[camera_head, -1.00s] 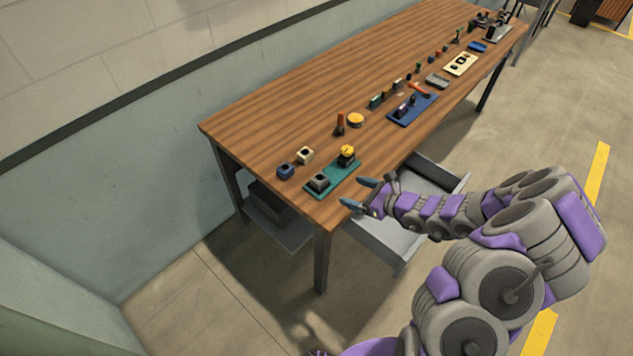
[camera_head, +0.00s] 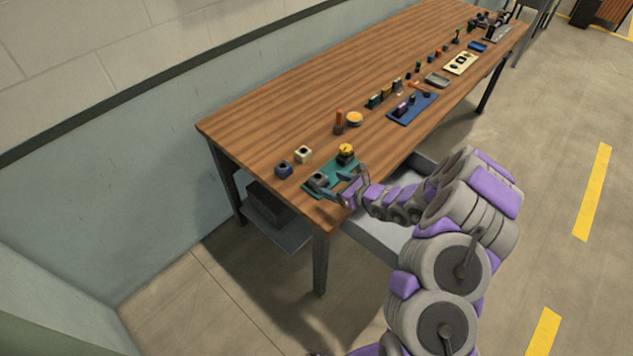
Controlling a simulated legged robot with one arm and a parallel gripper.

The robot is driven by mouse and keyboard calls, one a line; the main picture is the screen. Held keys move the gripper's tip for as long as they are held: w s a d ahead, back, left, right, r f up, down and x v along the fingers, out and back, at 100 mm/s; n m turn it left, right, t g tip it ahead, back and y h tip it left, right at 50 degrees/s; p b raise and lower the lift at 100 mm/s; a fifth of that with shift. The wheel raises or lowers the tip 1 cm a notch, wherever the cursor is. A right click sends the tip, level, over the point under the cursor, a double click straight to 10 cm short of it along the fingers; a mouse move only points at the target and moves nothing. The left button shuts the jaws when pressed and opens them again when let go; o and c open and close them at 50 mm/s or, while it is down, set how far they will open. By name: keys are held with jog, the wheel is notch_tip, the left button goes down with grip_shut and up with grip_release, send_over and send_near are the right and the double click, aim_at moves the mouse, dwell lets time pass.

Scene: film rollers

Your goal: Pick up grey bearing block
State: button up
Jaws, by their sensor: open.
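The grey bearing block (camera_head: 318,180) sits on the left part of a green plate (camera_head: 342,178) near the front left corner of the wooden table. My gripper (camera_head: 335,184) is open, just right of the block, its fingers pointing left toward it over the plate. The near finger lies close to the block's near right side. I cannot tell whether the fingers touch the block or flank it.
A yellow-topped black part (camera_head: 346,153) stands on the plate behind my gripper. A blue tray (camera_head: 418,110) lies further right. The table (camera_head: 262,130) is clear toward the wall.

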aim_at(321, 180)
jog(key=shift+w+d+f, duration=0.1)
jog(key=shift+w, duration=0.05)
jog(key=shift+w+f, duration=0.15)
jog(key=shift+w, duration=0.05)
jog(key=b+x, duration=0.1)
jog(key=x, duration=0.4)
jog(key=shift+a, duration=0.35)
jog(key=shift+d, duration=0.4)
jog(key=shift+c, duration=0.6)
jog(key=shift+d, duration=0.2)
jog(key=c, duration=0.3)
jog(key=shift+a, duration=0.3)
jog(key=c, duration=0.4)
jog(key=shift+s, duration=0.1)
jog(key=c, duration=0.7)
